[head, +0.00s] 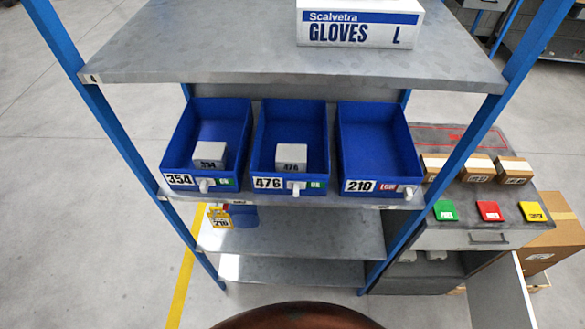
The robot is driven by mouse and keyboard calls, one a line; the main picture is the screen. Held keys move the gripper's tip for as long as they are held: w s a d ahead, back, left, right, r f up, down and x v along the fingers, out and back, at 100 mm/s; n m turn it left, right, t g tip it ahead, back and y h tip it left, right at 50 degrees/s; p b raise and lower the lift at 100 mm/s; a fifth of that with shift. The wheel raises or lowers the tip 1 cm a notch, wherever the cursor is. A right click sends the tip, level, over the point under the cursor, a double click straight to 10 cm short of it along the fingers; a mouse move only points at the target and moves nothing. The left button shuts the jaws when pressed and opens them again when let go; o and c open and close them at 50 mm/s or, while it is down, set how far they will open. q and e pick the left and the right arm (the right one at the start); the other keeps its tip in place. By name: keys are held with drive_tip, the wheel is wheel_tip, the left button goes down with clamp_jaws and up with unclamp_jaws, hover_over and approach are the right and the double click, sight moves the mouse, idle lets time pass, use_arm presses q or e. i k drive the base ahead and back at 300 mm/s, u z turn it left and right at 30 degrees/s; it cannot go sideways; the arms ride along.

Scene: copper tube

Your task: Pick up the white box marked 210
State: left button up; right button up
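No white box marked 210 can be made out. The blue bin labelled 210 (376,120), at the right of the shelf row, is empty and has a red tag beside its number. A white box marked 354 (210,154) sits in the left bin (178,140), and a white box marked 476 (291,157) sits in the middle bin (263,130). Neither of my grippers is in view.
A gloves box (358,24) stands on the upper shelf (200,45). The lower shelf (300,235) is mostly bare. At right, a grey bench (440,138) holds several cartons and green, red and yellow pieces. Small white objects (436,255) sit beneath it, marks unreadable. Its door (500,295) stands open.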

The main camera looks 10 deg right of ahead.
sight(441, 255)
drive_tip(key=z, duration=1.05)
drive_tip(key=k, duration=0.2)
drive_tip(key=z, duration=1.2)
drive_tip(key=i, duration=1)
drive_tip(key=u, duration=0.8)
drive_tip(key=i, duration=0.45)
drive_tip(key=u, duration=0.3)
